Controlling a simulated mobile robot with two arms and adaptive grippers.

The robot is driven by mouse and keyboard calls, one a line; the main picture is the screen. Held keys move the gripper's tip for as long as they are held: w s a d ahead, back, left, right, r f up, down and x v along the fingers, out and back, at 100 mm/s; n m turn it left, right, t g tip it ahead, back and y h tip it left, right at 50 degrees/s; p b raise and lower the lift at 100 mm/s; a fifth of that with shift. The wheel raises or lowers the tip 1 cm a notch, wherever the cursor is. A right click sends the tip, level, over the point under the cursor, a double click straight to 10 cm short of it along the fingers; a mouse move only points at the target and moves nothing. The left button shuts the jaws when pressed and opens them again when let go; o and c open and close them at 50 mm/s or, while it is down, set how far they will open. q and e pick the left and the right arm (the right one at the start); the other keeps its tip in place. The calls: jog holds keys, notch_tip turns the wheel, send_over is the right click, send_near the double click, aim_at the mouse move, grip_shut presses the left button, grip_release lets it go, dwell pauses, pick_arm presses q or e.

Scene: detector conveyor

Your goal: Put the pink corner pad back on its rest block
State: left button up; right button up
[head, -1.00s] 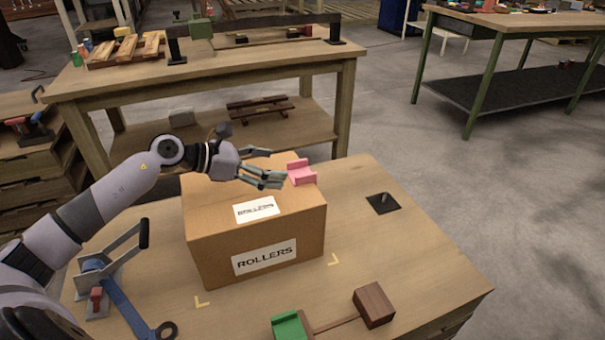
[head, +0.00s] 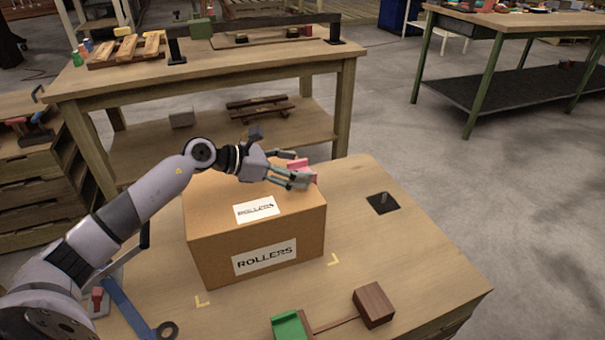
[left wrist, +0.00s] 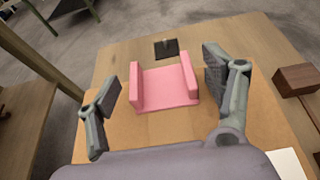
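The pink corner pad (head: 304,166) lies on top of the cardboard box marked ROLLERS (head: 215,243), near its far right corner. In the left wrist view the pad (left wrist: 166,90) is a channel shape with two raised sides. My left gripper (head: 297,169) is open, with one finger on either side of the pad. Gaps show between fingers and pad in the wrist view. In the head view the fingers partly hide the pad. A brown wooden block (head: 374,305) sits at the table's front right; I cannot tell whether it is the rest block. My right gripper is not in view.
A black plate with a short peg (head: 383,203) lies right of the box. A green piece (head: 290,326) sits at the front edge, joined by a bar to the brown block. A blue-handled tool (head: 130,308) lies left. The table's right side is mostly clear.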

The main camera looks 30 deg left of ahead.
pick_arm(q)
jog(key=c, duration=1.1)
jog(key=shift+o, duration=0.2)
